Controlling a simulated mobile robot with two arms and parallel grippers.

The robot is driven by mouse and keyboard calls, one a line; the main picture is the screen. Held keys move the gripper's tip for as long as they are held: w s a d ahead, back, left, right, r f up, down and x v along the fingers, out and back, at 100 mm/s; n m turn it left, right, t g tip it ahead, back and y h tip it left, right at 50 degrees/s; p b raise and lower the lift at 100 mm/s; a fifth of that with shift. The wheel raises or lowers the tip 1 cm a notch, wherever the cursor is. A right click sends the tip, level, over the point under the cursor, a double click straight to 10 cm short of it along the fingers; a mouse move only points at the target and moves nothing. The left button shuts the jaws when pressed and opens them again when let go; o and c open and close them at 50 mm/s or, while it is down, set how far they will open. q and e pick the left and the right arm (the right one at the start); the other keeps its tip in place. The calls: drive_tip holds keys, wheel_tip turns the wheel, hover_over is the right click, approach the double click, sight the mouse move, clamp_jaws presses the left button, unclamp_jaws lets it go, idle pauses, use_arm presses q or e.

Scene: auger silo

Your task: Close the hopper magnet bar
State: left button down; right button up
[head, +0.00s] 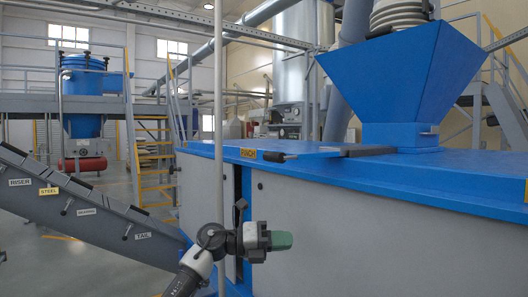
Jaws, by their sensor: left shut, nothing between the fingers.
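The blue hopper (400,75) stands on the blue top of a grey machine at the right, narrowing to a square neck (400,136). No part is clearly recognisable as its magnet bar. A flat blue plate (318,151) lies on the machine top left of the neck, with a black handle-like piece (280,156) at its near left and a dark strip (370,150) at its right end. My left gripper (282,240) is shut and empty, with a green tip pointing right. It shows in front of the machine's grey side, lower than the plate. My right gripper is out of view.
The grey side panel (350,240) fills the lower right. A sloping grey conveyor (90,212) comes in from the left, and a thin upright pole (219,120) stands near my gripper.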

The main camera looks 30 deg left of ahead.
use_arm(q)
drive_tip(key=s+a+r+m+t+y+p, duration=0.15)
drive_tip(key=s+a+r+y, duration=0.3)
drive_tip(key=s+r, duration=0.5)
drive_tip(key=s+a+r+m+t+y, duration=0.1)
drive_tip(key=s+a+r+m+y, duration=0.35)
drive_tip(key=r, duration=0.85)
drive_tip(key=n+p, duration=0.2)
drive_tip(key=p, duration=0.3)
approach(274, 161)
drive_tip(key=shift+g, duration=0.25)
drive_tip(key=x, duration=0.7)
drive_tip(key=shift+r, duration=0.2)
